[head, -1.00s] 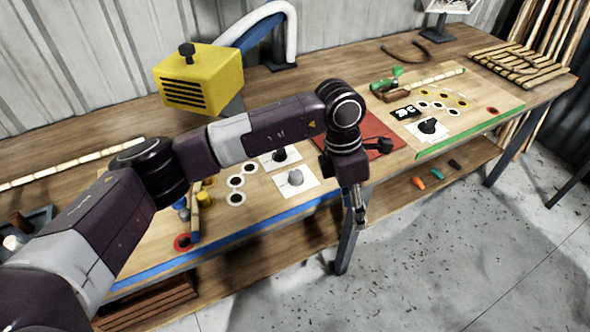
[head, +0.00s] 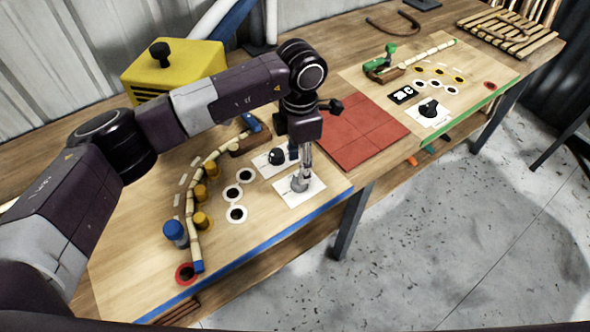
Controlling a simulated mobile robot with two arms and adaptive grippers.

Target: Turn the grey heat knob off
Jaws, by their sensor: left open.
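The grey heat knob (head: 298,185) sits on a white square plate (head: 312,196) near the blue front edge of the left board. My left gripper (head: 304,173) points down right over the knob, with its fingertips at or just above it. It is open. The fingers partly cover the knob, so I cannot tell whether they touch it or which way its pointer faces. My right gripper is not in the view.
A black knob (head: 276,157) on its own white plate stands close behind. Ringed holes (head: 236,213), yellow pegs (head: 200,221) and a curved rattan strip (head: 191,215) lie left. A red mat (head: 362,130) is right. A yellow box (head: 170,68) stands behind.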

